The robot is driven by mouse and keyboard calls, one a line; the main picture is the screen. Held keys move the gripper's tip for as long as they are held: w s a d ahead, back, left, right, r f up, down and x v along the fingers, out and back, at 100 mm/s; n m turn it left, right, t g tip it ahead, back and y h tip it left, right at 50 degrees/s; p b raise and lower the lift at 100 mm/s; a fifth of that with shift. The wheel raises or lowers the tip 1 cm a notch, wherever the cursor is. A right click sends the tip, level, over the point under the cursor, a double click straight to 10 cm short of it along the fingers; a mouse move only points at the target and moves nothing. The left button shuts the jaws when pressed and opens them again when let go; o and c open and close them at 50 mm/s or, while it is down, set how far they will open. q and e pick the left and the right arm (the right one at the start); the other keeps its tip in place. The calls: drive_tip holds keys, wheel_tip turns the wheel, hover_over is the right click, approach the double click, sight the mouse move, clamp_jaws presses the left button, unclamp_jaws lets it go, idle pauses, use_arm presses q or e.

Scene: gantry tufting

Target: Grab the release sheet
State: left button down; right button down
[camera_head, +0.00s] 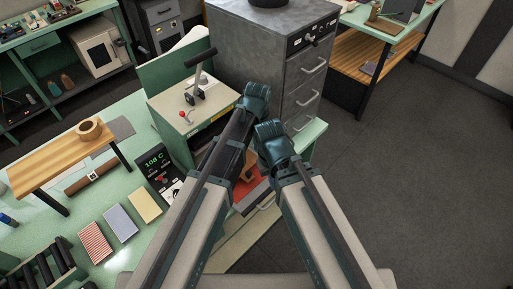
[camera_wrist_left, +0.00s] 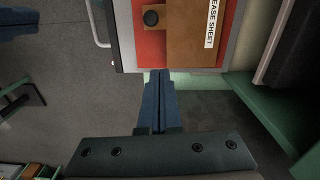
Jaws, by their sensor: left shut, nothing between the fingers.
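In the left wrist view, the release sheet (camera_wrist_left: 180,40) is a brown sheet with a white label partly reading "EASE SHEET". It lies on a red surface (camera_wrist_left: 152,52), and a round black knob or disc shows on its left part. My left gripper (camera_wrist_left: 158,74) is shut and empty, its blue fingertips at the near edge of the red surface. I cannot tell whether they touch it. In the head view, the red surface (camera_head: 250,194) shows between my arms with a bit of brown sheet; my arms hide the rest.
A press-like box with a lever (camera_head: 195,100) stands left of my arms, and a grey drawer cabinet (camera_head: 262,45) behind them. A temperature display box (camera_head: 158,165), coloured cards (camera_head: 120,222) and a small wooden bench (camera_head: 62,162) are on the green table. The floor at right is clear.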

sight(250, 166)
use_arm(q)
wheel_tip(250, 166, down, 9)
drive_tip(key=b, duration=0.7)
drive_tip(key=shift+r+b, duration=0.2)
drive_tip(key=shift+b, duration=0.2)
drive_tip(key=shift+s+a+f, duration=0.2)
drive_tip(key=shift+s, duration=0.1)
drive_tip(key=s+a, duration=0.2)
drive_tip(key=shift+s+r, duration=0.3)
drive_tip(key=shift+a, duration=0.1)
drive_tip(key=s+a, duration=0.1)
drive_tip(key=s, duration=0.1)
drive_tip(key=s+a, duration=0.2)
drive_tip(key=shift+s+a, duration=0.15)
drive_tip(key=shift+a, duration=0.1)
drive_tip(key=shift+w, duration=0.2)
